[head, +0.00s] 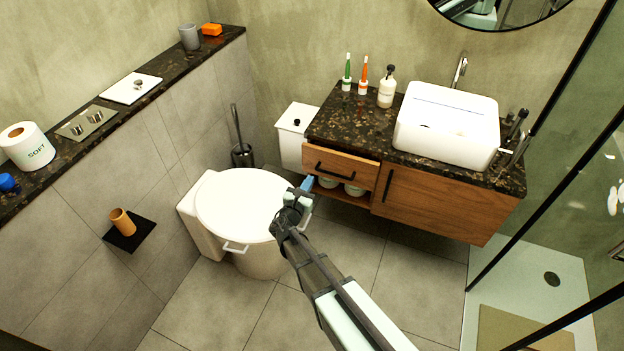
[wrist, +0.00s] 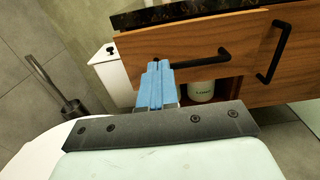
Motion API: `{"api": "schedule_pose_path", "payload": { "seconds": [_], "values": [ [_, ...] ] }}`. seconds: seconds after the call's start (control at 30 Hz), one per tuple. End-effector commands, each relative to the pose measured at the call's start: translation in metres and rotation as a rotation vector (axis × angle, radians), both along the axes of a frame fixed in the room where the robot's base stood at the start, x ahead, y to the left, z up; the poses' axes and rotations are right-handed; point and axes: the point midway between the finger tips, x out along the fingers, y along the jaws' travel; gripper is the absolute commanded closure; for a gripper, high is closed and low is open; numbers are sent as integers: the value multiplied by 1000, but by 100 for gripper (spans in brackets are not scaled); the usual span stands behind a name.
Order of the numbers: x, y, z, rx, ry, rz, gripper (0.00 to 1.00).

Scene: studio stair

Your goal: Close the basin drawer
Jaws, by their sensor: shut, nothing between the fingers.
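The basin drawer (head: 341,167) is the wooden drawer with a black bar handle under the dark stone counter. It stands out a little from the cabinet in the head view. Its wooden front (wrist: 190,52) and black handle (wrist: 205,60) fill the upper middle of the wrist view. My gripper (head: 307,184) is shut and empty, just in front of the drawer's lower left part. In the wrist view its blue fingertips (wrist: 155,66) overlap the left end of the handle. I cannot tell whether they touch the handle or the front.
The toilet (head: 243,205) stands close to the left of my gripper. A white bin (head: 294,135) stands left of the cabinet. A wooden cabinet door (head: 435,200) lies right of the drawer. An open shelf with pale rolls or jars (head: 354,190) lies below it.

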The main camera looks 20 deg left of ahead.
Motion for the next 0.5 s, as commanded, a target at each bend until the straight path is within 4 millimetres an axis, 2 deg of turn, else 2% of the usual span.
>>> {"api": "schedule_pose_path", "payload": {
  "seconds": [0.5],
  "values": [
    [91, 1, -1, 0, -1, -1, 100]
  ]
}}
